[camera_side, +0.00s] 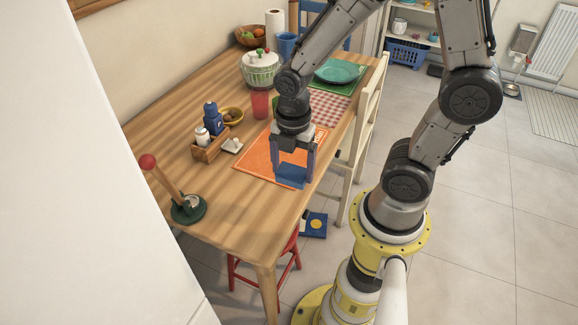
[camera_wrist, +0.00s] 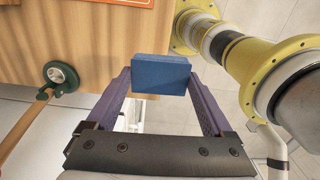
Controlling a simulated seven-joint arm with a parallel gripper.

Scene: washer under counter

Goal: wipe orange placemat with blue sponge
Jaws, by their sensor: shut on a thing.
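My gripper (camera_side: 294,170) is shut on the blue sponge (camera_side: 291,181), which sits between its two fingers. In the wrist view the sponge (camera_wrist: 160,75) is gripped at its two ends, with my gripper's fingers (camera_wrist: 160,88) on either side. The orange placemat (camera_side: 262,155) lies flat on the wooden table. In the side view the sponge overlaps its near right corner. In the wrist view only a strip of the placemat (camera_wrist: 122,2) shows at the top, apart from the sponge, which appears raised near the table edge.
A wooden caddy (camera_side: 212,150) with bottles, a small white dish (camera_side: 232,145) and a red cup (camera_side: 260,104) stand near the placemat. A green-based stand with a red-tipped handle (camera_side: 188,208) is at the near left. A white chair (camera_side: 364,130) stands at the right side.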

